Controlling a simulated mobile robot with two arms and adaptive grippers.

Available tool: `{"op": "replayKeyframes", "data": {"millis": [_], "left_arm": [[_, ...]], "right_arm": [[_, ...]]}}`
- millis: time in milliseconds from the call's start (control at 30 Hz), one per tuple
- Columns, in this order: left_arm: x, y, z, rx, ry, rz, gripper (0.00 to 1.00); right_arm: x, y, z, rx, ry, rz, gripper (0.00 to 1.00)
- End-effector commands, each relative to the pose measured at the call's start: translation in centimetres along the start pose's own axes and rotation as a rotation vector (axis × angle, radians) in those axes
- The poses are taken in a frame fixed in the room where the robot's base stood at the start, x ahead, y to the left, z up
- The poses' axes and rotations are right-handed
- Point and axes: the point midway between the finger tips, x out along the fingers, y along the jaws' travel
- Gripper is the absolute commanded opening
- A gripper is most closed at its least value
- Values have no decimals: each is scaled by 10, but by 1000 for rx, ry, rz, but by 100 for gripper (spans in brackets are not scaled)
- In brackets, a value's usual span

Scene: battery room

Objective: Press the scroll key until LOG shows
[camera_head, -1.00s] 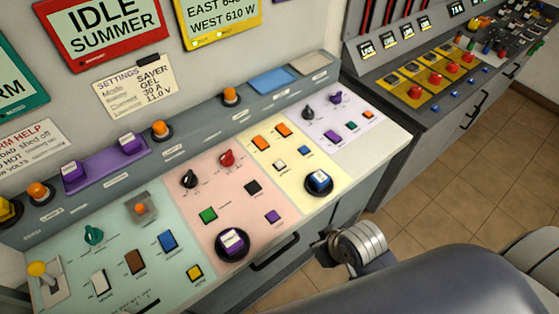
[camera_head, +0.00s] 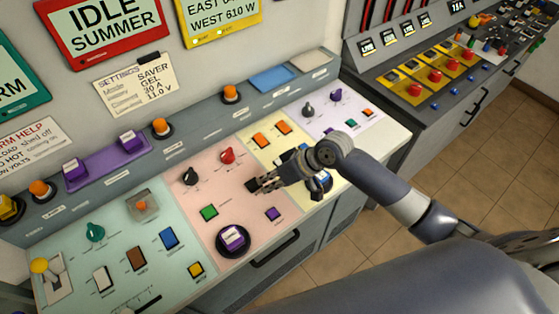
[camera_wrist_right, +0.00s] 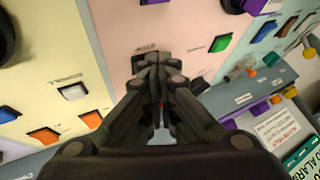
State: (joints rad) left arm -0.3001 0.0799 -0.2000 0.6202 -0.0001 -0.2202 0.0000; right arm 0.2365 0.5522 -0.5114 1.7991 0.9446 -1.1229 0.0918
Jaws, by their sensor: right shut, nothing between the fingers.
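My right gripper (camera_head: 254,186) is shut and empty over the pink panel (camera_head: 213,180). Its fingertips cover most of the black square key, whose dark edge shows just beyond them in the right wrist view (camera_wrist_right: 146,52). I cannot tell whether they touch it. The key labels are too small to read, so I cannot tell which is the scroll key. The red-framed display (camera_head: 104,22) reads IDLE SUMMER. The yellow-framed display (camera_head: 215,18) reads EAST, partly cut off, and WEST 610 W. No readable display shows LOG. My left gripper is not in view.

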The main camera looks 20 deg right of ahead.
Motion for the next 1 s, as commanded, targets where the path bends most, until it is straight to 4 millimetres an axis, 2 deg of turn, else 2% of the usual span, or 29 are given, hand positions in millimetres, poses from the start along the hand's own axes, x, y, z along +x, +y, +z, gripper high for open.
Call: {"op": "replayKeyframes", "data": {"millis": [33, 200, 400, 600, 1000], "left_arm": [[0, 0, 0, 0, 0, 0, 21], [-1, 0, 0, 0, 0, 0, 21], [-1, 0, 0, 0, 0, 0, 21], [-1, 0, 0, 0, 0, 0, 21], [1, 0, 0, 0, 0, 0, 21]], "right_arm": [[-6, 13, -16, 15, 12, 1, 0], [-28, 46, -62, 97, 61, -19, 0], [-52, 74, -98, 177, 114, -28, 0], [-60, 81, -108, 203, 131, -32, 0], [-57, 82, -106, 203, 132, -33, 0]]}}
